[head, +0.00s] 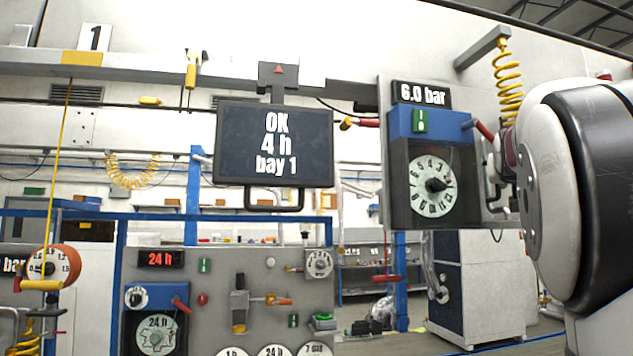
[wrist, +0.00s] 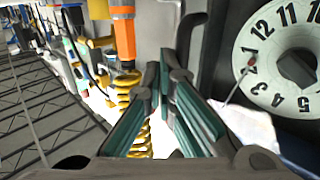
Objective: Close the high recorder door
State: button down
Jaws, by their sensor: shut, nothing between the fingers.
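The high recorder (head: 398,125) is a blue-topped dark box with a round white dial (head: 432,187), under a "6.0 bar" sign in the head view. A red-handled lever (head: 483,130) sticks out at its upper right. I cannot tell its door apart from the dark housing, nor how far it stands open. The white numbered dial fills the right of the wrist view (wrist: 262,82). My gripper (wrist: 165,72) is shut and empty, its grey fingers with teal pads left of that dial. In the head view my arm hides most of the area right of the recorder.
A dark screen reading "OK 4 h bay 1" (head: 275,170) hangs left of the recorder. A lower panel (head: 218,318) carries a second dial box (head: 156,312), knobs and gauges. A yellow coiled hose (head: 509,85) hangs above right. An orange-and-yellow hose fitting (wrist: 123,38) is left of the fingers.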

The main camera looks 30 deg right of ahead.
jog(key=shift+w+d, duration=0.95)
jog(key=shift+w, duration=0.15)
